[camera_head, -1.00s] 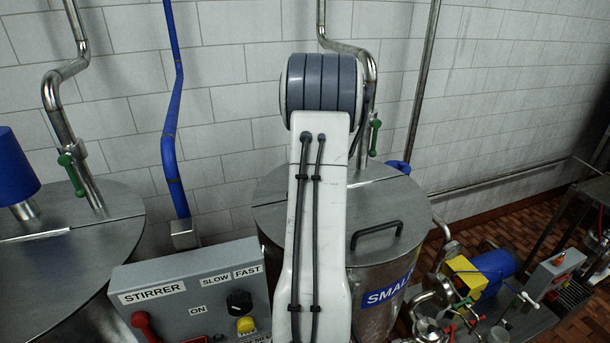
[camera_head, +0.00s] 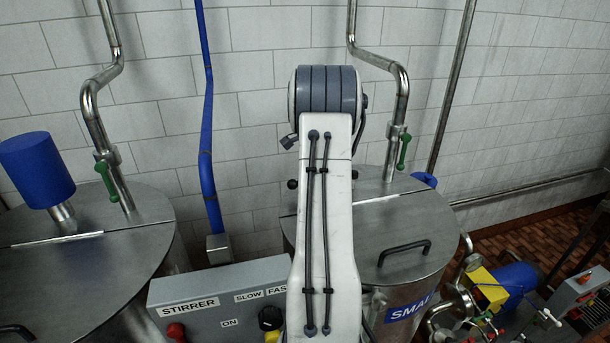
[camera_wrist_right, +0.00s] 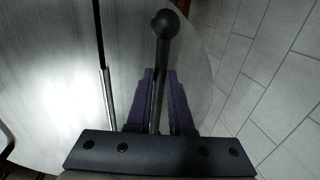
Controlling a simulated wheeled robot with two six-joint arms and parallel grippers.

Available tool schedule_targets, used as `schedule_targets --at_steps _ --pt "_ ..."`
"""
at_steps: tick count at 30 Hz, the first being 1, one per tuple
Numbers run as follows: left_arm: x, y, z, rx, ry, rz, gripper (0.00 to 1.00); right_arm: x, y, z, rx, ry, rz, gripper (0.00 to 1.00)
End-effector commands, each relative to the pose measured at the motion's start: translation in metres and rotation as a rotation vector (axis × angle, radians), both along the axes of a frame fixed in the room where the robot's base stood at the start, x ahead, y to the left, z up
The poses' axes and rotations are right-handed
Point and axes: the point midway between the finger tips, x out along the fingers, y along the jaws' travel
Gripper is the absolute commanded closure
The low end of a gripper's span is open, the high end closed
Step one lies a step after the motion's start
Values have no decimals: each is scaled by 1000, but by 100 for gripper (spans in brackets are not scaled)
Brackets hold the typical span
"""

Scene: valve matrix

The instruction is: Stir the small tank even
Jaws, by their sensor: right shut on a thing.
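The small tank (camera_head: 400,297) stands behind my arm in the head view. It is a steel drum with a blue label reading "SMAL" and a lid (camera_head: 425,215) with a black handle (camera_head: 404,250). In the right wrist view my right gripper (camera_wrist_right: 160,75) has its purple fingers shut on a thin rod (camera_wrist_right: 157,105) that ends in a black ball knob (camera_wrist_right: 165,24), above a steel surface. A small black ball (camera_head: 292,184) shows left of my arm in the head view. My right fingers are hidden there. My left gripper is not in view.
A grey stirrer box (camera_head: 218,295) with red, black and yellow controls stands in front, partly hidden by my arm. A larger tank (camera_head: 85,265) with a blue motor (camera_head: 36,168) is at left. Pipes with green levers (camera_head: 403,151) run down the wall. Pump equipment (camera_head: 500,285) stands at right.

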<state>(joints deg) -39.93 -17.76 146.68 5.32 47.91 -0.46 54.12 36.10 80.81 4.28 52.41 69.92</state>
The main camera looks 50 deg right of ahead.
Motion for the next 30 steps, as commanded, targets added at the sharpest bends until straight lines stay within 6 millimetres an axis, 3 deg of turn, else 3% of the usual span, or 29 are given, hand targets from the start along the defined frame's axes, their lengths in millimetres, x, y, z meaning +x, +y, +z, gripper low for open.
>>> schedule_targets --at_steps 15,16,18,30 --pt "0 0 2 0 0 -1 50 -1 -8 2 -7 -6 -31 100" --pt "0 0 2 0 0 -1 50 -1 -8 2 -7 -6 -31 76" --pt "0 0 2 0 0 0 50 -1 -8 2 -8 -7 -31 51" --pt "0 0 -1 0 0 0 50 -2 -5 5 -3 -3 -28 51"
